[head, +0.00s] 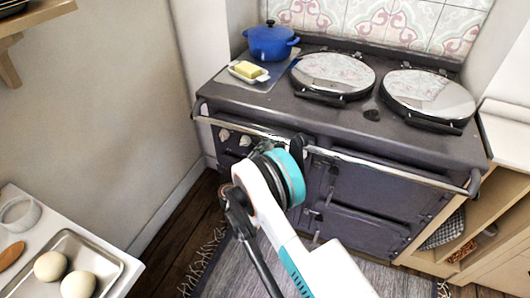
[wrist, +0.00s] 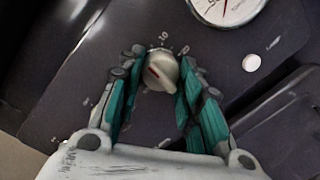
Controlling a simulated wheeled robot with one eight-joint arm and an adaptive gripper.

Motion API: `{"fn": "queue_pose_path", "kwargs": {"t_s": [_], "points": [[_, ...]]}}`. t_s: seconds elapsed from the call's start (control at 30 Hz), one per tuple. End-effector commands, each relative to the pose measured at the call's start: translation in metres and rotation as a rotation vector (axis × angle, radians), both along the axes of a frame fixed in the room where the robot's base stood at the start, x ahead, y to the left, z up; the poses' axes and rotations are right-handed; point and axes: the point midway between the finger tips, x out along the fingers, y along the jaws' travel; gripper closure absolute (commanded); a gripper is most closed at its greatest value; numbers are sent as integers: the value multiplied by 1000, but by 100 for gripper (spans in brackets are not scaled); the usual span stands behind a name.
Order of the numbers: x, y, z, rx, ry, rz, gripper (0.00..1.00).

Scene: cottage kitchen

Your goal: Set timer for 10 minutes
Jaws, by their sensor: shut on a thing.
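In the wrist view, a round silver timer knob (wrist: 160,70) with a red pointer mark sits on the dark front panel of the stove. Printed numbers, including a 10, show around its upper edge. My gripper (wrist: 158,76) is shut on the knob, with one teal-padded finger on each side. The red mark points to the upper left of the knob. In the head view, my arm reaches to the front of the dark range stove (head: 420,142), and my own wrist hides the gripped knob. Two pale knobs (head: 235,138) show left of my arm.
A gauge with a white face (wrist: 228,8) and a white button (wrist: 251,62) sit near the knob. A metal rail (head: 345,157) runs along the stove front. A blue pot (head: 270,42) and a butter dish (head: 248,71) stand on top. A white counter with a tray (head: 105,264) is at lower left.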

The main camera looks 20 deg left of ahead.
Motion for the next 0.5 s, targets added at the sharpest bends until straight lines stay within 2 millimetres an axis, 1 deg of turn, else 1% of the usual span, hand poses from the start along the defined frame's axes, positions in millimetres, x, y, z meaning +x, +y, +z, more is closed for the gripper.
{"fn": "queue_pose_path", "kwargs": {"t_s": [0.27,0.5], "points": [[0,0,1,121,-8,-1,91],[0,0,1,322,-25,0,91]]}}
